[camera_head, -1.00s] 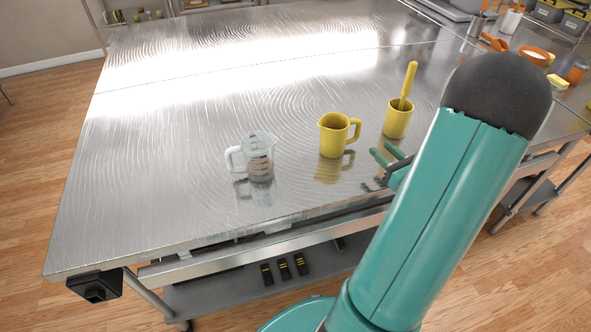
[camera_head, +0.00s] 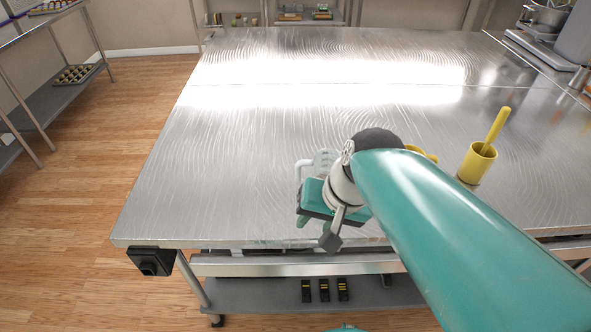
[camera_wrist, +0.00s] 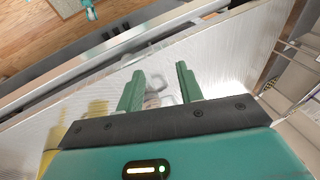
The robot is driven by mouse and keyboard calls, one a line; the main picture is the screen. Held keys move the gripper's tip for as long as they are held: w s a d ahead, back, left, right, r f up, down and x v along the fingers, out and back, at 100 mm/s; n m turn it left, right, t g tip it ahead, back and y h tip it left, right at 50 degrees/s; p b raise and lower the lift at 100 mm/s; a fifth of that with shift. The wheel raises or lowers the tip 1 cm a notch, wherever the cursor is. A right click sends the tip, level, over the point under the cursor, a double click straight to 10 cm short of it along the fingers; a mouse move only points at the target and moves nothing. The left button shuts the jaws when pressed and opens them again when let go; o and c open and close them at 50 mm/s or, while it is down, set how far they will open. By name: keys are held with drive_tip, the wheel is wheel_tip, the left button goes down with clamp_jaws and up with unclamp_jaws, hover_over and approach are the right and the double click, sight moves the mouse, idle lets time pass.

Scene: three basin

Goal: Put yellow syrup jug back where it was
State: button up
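The yellow syrup jug is mostly hidden behind my arm in the head view, where only a yellow sliver (camera_head: 422,153) shows. A yellow part, likely of this jug (camera_wrist: 54,137), shows at the left edge of the wrist view. A clear measuring jug with a pale handle (camera_head: 303,168) stands on the steel table, partly covered by my gripper (camera_head: 318,205). My gripper is open in the wrist view (camera_wrist: 160,72), its two green fingers apart. A blurred glassy shape, likely the clear jug (camera_wrist: 155,86), shows behind and between them; contact cannot be told.
A yellow cup holding a yellow-handled utensil (camera_head: 477,163) stands on the table to the right. The steel table (camera_head: 230,150) is clear at left and towards the back. Its front edge is close below my gripper. Scales and pots sit at the far right.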

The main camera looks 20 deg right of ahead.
drive_tip(key=shift+s+a+r+n+t+h, duration=0.15)
drive_tip(key=shift+r+n+t+h, duration=0.25)
drive_tip(key=shift+r+n, duration=0.3)
drive_tip(key=shift+s+a+r+n+t+h, duration=0.15)
drive_tip(key=shift+r+n+t+h, duration=0.35)
drive_tip(key=shift+n, duration=0.35)
drive_tip(key=shift+s+r+n+t+h, duration=0.2)
drive_tip(key=shift+r+n+h, duration=0.1)
drive_tip(key=shift+r+n, duration=0.4)
